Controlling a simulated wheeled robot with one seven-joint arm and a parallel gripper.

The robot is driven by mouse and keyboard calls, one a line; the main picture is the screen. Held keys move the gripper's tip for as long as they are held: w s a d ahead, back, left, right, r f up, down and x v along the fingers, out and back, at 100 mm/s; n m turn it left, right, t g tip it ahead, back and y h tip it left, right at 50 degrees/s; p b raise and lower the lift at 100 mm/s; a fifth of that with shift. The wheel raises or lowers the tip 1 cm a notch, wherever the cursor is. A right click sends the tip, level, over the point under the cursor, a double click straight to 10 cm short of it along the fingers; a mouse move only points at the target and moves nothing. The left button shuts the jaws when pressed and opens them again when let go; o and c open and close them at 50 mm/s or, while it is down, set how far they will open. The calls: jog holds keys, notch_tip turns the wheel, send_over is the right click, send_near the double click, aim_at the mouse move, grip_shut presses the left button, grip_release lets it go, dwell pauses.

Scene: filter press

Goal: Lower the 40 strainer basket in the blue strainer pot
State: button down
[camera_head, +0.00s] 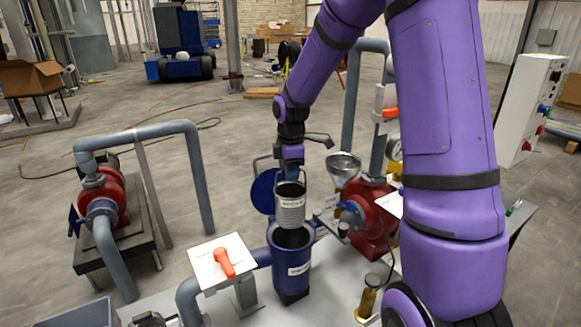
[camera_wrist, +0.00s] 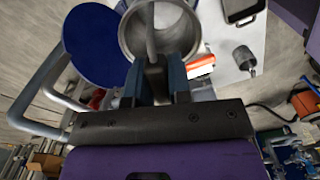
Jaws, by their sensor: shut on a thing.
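The strainer basket (camera_head: 291,208), a grey metal cylinder with a white label, hangs upright from my gripper (camera_head: 290,165). Its label is too small to read. The blue strainer pot (camera_head: 291,265) stands below with its mouth open and its round blue lid (camera_head: 264,191) swung up behind on the left. The basket's lower end is at or just above the pot's mouth; I cannot tell if it has entered. In the wrist view my gripper (camera_wrist: 153,88) is shut on the basket's handle, with the basket's rim (camera_wrist: 192,40) beyond the fingers and the lid (camera_wrist: 90,42) to the left.
An orange-handled valve (camera_head: 225,262) on a white plate is left of the pot. Another red pump (camera_head: 105,205) with grey pipes stands farther left. A brass fitting (camera_head: 368,298) stands in front.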

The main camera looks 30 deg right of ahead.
notch_tip(320, 180, down, 24)
jog(key=shift+r, duration=0.15)
dwell(2.5)
dwell(0.4)
jog(key=c, duration=1)
grip_release()
jog(key=shift+o, duration=0.2)
jog(key=shift+r, duration=5)
